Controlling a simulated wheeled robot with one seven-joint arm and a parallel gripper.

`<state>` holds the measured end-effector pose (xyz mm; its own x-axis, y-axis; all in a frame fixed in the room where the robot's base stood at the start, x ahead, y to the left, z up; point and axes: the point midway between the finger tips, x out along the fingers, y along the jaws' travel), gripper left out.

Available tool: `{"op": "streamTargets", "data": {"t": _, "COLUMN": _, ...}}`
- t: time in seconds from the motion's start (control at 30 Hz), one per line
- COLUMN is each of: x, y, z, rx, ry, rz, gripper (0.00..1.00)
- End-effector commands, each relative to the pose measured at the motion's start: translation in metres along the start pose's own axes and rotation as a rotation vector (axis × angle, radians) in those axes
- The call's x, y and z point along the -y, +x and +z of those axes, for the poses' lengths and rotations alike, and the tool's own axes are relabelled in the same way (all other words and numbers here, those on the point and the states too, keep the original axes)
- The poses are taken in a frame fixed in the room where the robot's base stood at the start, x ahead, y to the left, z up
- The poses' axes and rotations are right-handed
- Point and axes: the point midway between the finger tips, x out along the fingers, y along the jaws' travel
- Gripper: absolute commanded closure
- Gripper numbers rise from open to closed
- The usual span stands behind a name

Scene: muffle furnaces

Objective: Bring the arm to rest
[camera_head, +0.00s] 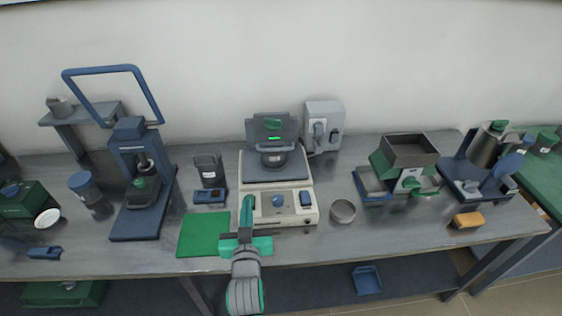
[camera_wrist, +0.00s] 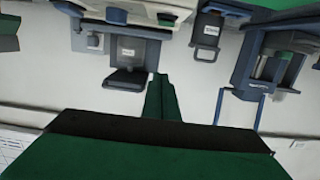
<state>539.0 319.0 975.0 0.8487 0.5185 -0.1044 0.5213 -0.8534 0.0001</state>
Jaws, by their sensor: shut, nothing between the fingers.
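My gripper (camera_head: 246,208) is in the head view, in front of the beige bench device and over the table's front part. Its green fingers are together with nothing between them. In the wrist view the shut fingers (camera_wrist: 161,98) show in the middle, with the bench devices beyond them. The arm comes in from the bottom edge of the head view, close to the table's front edge.
The beige device (camera_head: 309,211) stands close beyond my gripper. A green mat (camera_head: 203,236) lies to its left, a grey round dish (camera_head: 343,210) to its right. A blue press (camera_head: 135,222) stands further left.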

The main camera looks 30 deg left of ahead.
Motion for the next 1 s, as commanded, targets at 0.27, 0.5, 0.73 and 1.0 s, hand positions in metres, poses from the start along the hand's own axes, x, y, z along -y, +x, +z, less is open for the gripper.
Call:
{"op": "streamTargets", "data": {"t": 0.27, "x": -0.009, "y": -0.008, "z": 0.012, "rx": 0.008, "ry": 0.006, "rz": 0.015, "gripper": 1.0}}
{"op": "streamTargets", "data": {"t": 0.5, "x": -0.051, "y": -0.063, "z": 0.068, "rx": 0.032, "ry": 0.033, "rz": 0.097, "gripper": 1.0}}
{"op": "streamTargets", "data": {"t": 0.73, "x": -0.086, "y": -0.134, "z": 0.115, "rx": 0.052, "ry": 0.057, "rz": 0.192, "gripper": 1.0}}
{"op": "streamTargets", "data": {"t": 1.0, "x": -0.111, "y": -0.226, "z": 0.15, "rx": 0.075, "ry": 0.077, "rz": 0.306, "gripper": 1.0}}
